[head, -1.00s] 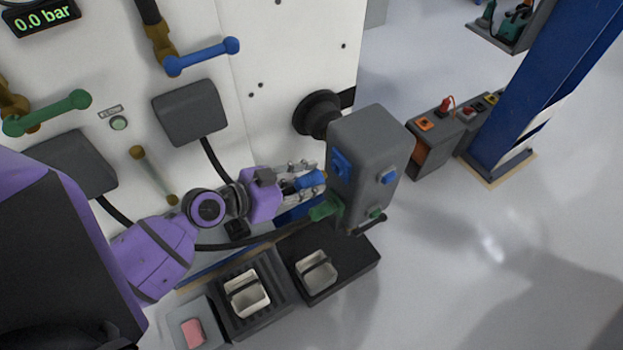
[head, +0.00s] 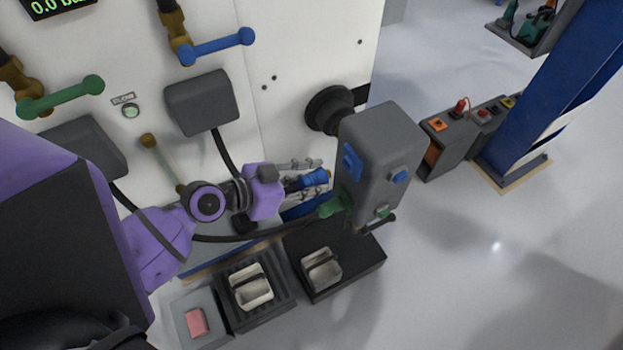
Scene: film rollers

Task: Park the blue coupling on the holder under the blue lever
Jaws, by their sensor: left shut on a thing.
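My left gripper (head: 314,180) is shut on the blue coupling (head: 313,178), with a finger above and below it. The coupling lies roughly level, its front end close to the left side of a grey box unit (head: 380,150). A small gap seems to show between them. The blue lever (head: 217,47) is on the white panel at upper left. Below it is a grey block (head: 202,103) with a black hose running down from it; whether this is the holder I cannot tell. My right gripper is not in view.
A green coupling (head: 331,207) sits at the lower left of the grey box. A green lever (head: 60,97) is on the panel. A black round knob (head: 329,109) sticks out behind the box. White bins (head: 251,289) stand in dark trays below.

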